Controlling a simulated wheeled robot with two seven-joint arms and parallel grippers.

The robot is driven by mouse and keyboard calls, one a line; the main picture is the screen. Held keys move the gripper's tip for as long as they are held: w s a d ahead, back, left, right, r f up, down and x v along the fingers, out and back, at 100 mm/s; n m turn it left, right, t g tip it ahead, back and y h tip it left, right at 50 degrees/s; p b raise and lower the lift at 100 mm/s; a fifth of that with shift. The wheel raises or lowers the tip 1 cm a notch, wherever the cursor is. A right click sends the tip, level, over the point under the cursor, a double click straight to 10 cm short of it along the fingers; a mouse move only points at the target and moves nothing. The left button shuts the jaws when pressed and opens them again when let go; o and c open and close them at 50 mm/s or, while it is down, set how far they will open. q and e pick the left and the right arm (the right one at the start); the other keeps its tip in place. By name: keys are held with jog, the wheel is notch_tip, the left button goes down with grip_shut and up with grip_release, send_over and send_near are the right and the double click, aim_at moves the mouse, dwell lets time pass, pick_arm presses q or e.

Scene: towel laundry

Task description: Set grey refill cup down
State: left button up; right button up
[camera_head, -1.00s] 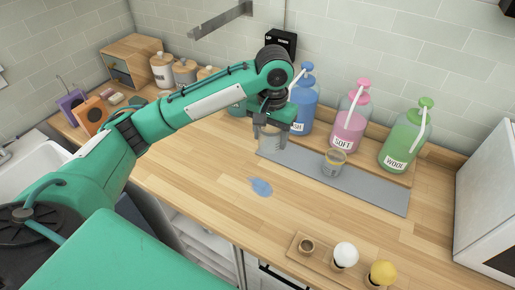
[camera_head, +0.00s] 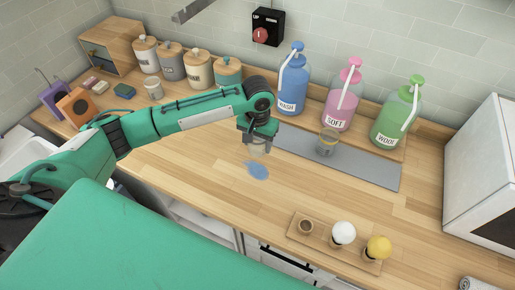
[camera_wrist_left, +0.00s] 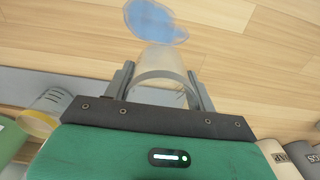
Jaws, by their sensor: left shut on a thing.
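My left gripper (camera_head: 258,138) is shut on a clear cup with a grey band, the grey refill cup (camera_head: 256,150). The cup also shows between the two fingers in the left wrist view (camera_wrist_left: 162,62). It is over the wooden counter (camera_head: 195,165), just off the left end of the grey mat (camera_head: 370,172) and close to a blue patch (camera_head: 257,170). I cannot tell whether its base touches the counter. The blue patch lies just beyond the cup in the wrist view (camera_wrist_left: 155,20). My right gripper is not in view.
A clear cup with a yellow band (camera_head: 327,142) stands on the mat. Blue (camera_head: 292,90), pink (camera_head: 342,105) and green (camera_head: 392,125) pump bottles stand behind it. A wooden tray (camera_head: 318,243) lies at the front. Several canisters (camera_head: 198,70) line the back left.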

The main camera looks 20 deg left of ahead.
aim_at(258, 152)
pick_arm(q)
jog(key=shift+f+p, duration=0.45)
jog(key=shift+f, duration=1.9)
jog(key=shift+f, duration=0.1)
jog(key=o, duration=1)
jog(key=shift+c, duration=0.2)
